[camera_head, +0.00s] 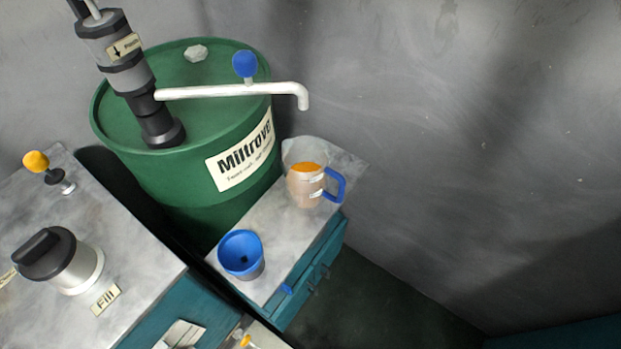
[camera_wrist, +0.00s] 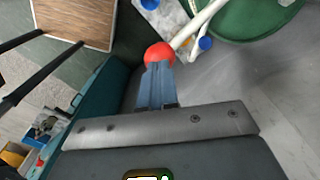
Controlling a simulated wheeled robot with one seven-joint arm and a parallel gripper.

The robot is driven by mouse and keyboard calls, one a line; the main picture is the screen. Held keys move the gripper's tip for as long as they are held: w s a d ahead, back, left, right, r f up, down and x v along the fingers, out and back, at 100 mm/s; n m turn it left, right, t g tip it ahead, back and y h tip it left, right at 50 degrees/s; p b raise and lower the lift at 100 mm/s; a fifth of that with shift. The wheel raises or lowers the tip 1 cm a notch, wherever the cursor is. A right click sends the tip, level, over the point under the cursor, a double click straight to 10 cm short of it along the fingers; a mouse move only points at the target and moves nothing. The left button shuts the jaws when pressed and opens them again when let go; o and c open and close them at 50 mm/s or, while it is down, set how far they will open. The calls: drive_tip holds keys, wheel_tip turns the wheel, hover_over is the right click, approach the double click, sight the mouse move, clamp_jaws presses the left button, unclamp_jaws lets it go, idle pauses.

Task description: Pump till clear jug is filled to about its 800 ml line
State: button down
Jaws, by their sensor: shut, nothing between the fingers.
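The clear jug (camera_head: 306,152) with a blue handle stands on a small grey-topped cabinet under the end of the white spout (camera_head: 230,90). It holds orange liquid with clear wall above the surface; its markings are too small to read. The pump (camera_head: 130,70) stands upright on the green drum (camera_head: 200,60), its top cut off by the frame. My gripper is outside the head view.
A blue funnel-like cup (camera_head: 241,255) stands on the cabinet (camera_head: 218,265) in front of the jug. At left is a bench with a yellow knob (camera_head: 36,161), a black-capped fitting (camera_head: 62,262) and a "Fill" label (camera_head: 105,298). Grey walls are behind and right.

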wheel_tip(320, 180, down, 13)
drive_tip(key=b, duration=0.8)
drive_tip(key=shift+f, duration=0.2)
drive_tip(key=shift+r, duration=0.1)
wheel_tip(320, 180, up, 14)
drive_tip(key=p, duration=0.9)
drive_tip(key=shift+r+p, duration=0.1)
drive_tip(key=shift+p, duration=0.3)
idle(0.4)
drive_tip(key=shift+r+p, duration=1.55)
drive_tip(key=shift+r, duration=0.5)
drive_tip(key=shift+f, duration=0.1)
